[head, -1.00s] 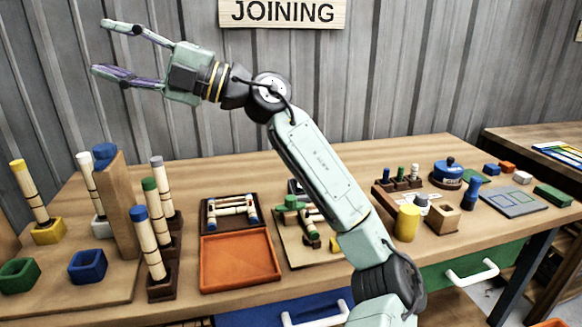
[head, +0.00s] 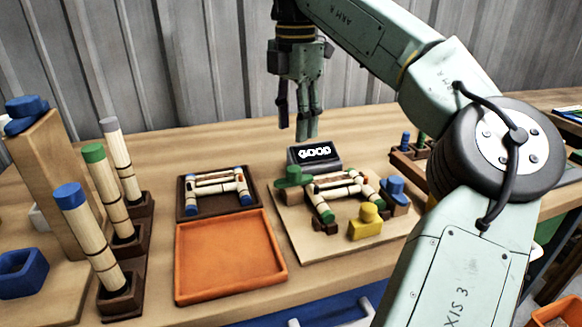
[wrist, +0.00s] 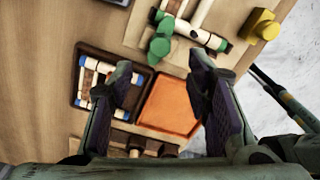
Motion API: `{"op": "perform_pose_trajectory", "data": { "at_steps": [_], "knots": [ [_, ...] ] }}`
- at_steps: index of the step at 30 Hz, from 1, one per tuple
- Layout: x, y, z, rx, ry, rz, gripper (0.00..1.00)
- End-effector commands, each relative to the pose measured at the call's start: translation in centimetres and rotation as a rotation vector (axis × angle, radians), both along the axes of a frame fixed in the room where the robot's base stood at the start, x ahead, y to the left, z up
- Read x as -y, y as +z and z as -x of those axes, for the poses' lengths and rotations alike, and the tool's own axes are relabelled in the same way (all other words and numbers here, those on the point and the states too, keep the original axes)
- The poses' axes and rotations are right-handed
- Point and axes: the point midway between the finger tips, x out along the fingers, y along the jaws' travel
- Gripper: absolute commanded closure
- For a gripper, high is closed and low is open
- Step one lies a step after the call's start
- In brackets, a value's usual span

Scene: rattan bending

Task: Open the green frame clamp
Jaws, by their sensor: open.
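The green frame clamp (head: 292,178) is at the back left corner of the assembly board (head: 318,252), beside a frame of pale rods with green ends (head: 338,187). In the wrist view the green clamp (wrist: 160,46) shows beyond the gap between my fingers. My gripper (head: 297,130) points down, open and empty, above and behind the board, apart from the clamp. In the wrist view its two dark-padded fingers (wrist: 163,78) are wide apart. I cannot tell from here whether the clamp's jaw touches the frame.
A yellow clamp (head: 366,225) and a blue clamp (head: 396,192) are also on the board. An orange tray (head: 230,262) and a dark tray with a blue-ended frame (head: 182,202) lie left. Upright rods (head: 107,190) stand further left.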

Motion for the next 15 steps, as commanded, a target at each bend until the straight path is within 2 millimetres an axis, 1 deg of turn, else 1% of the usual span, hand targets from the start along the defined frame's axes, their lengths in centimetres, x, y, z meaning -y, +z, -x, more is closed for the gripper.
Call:
{"op": "perform_pose_trajectory", "data": {
  "at_steps": [1,9,12,15],
  "knots": [
    [0.0,-1.2,0.0,-0.002,0.003,-0.001,0.55],
    [-0.1,-6.1,0.1,-0.003,0.005,-0.003,0.55],
    [-0.1,-7.5,0.1,-0.001,0.006,-0.003,0.55],
    [-0.1,-8.6,0.0,0.000,0.006,-0.004,0.55]
  ]
}}
